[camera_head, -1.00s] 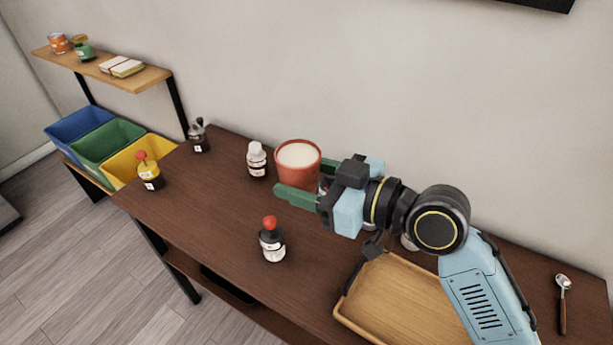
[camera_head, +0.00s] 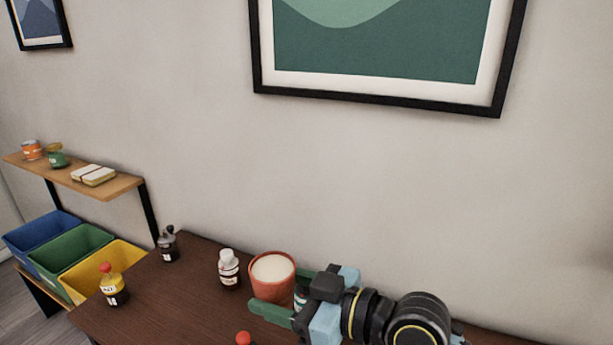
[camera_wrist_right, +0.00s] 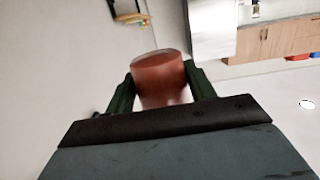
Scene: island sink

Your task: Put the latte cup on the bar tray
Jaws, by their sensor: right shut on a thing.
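The latte cup (camera_head: 273,288) is reddish-brown with a pale, milky top and looks upright in the head view. In the right wrist view the cup (camera_wrist_right: 160,78) sits between the two green fingers of the right gripper (camera_wrist_right: 161,88). Whether its base touches the counter is hard to tell. The bar tray is out of the head view now. My left gripper is in no view.
A white-capped bottle (camera_head: 229,268) stands just left of the cup. A dark bottle (camera_head: 168,245), a yellow bottle (camera_head: 113,286) and a red cap (camera_head: 243,338) are also on the brown counter (camera_head: 185,295). Coloured bins (camera_head: 105,268) and a shelf (camera_head: 120,184) stand at the left.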

